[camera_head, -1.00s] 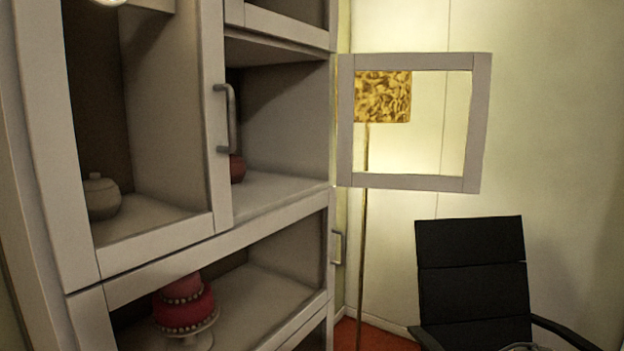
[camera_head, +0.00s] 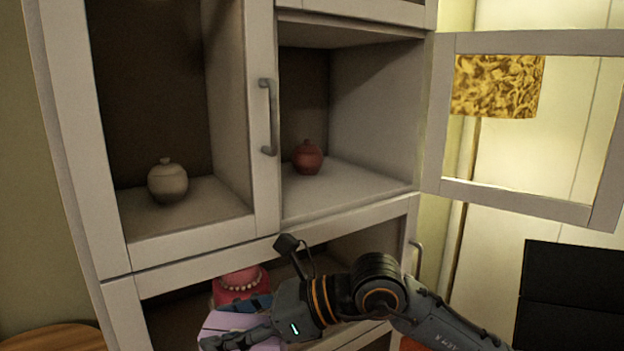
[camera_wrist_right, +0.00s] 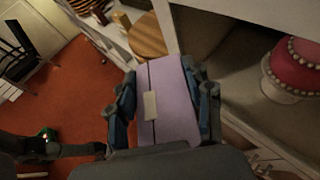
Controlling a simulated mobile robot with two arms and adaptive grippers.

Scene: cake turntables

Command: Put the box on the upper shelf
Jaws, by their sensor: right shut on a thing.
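A lilac box (camera_wrist_right: 167,98) with a dark line and a pale label is between the fingers of my right gripper (camera_wrist_right: 162,100), which is shut on it. In the head view the box (camera_head: 228,322) shows at the lower middle, partly behind my right gripper (camera_head: 238,325), in front of the lower compartment. The upper shelf (camera_head: 345,190) is above and to the right of the gripper, behind an open glass-framed door (camera_head: 440,110) swung to the right. A red-brown lidded pot (camera_head: 308,158) stands at its back left.
A beige lidded pot (camera_head: 168,182) stands in the left upper compartment. A red cake (camera_head: 240,284) stands in the lower compartment, also seen in the wrist view (camera_wrist_right: 298,66). The upper shelf's front and right are bare.

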